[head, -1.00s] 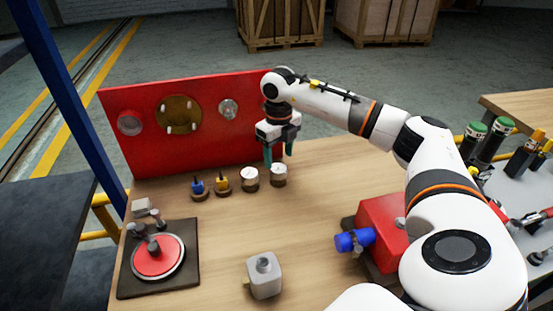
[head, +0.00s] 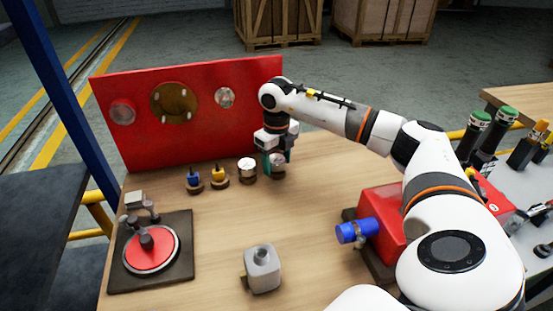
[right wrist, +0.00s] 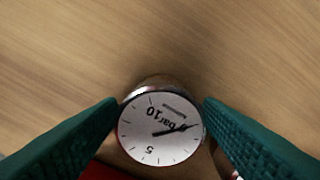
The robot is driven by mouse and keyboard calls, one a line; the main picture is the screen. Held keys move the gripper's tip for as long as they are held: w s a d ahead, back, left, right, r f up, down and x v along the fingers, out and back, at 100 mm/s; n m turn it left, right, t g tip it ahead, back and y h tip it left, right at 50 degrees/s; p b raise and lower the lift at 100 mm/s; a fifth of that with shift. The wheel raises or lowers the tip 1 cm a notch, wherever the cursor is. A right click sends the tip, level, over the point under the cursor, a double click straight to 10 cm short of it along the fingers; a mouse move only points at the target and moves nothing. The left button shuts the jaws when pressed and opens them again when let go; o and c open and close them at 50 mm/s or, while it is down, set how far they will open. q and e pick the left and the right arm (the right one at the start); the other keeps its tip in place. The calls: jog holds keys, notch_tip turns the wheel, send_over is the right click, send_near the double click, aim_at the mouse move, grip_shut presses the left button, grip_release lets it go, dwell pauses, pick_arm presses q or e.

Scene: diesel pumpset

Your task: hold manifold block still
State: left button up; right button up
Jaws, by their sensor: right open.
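A grey block with a round port on top, which looks like the manifold block (head: 262,268), stands on the front middle of the wooden table. No gripper is near it. My right gripper (head: 277,163) is open, pointing down at the back of the table. Its green fingers stand on either side of a white-faced pressure gauge (head: 278,158). In the right wrist view this gauge (right wrist: 160,130), marked "bar 10", sits between the open fingers; I cannot tell whether they touch it. My left gripper is out of view.
A second gauge (head: 247,169), a yellow-topped part (head: 219,174) and a blue-topped part (head: 194,180) stand in a row. A red panel (head: 200,120) rises behind them. A red disc fixture (head: 150,250) stands left, a red pump unit (head: 383,220) right.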

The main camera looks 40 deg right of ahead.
aim_at(277, 159)
dwell(0.8)
jog(key=shift+c, duration=0.6)
jog(key=c, duration=1)
jog(key=shift+o, duration=0.2)
jog(key=shift+r+p, duration=1.7)
jog(key=shift+r, duration=0.1)
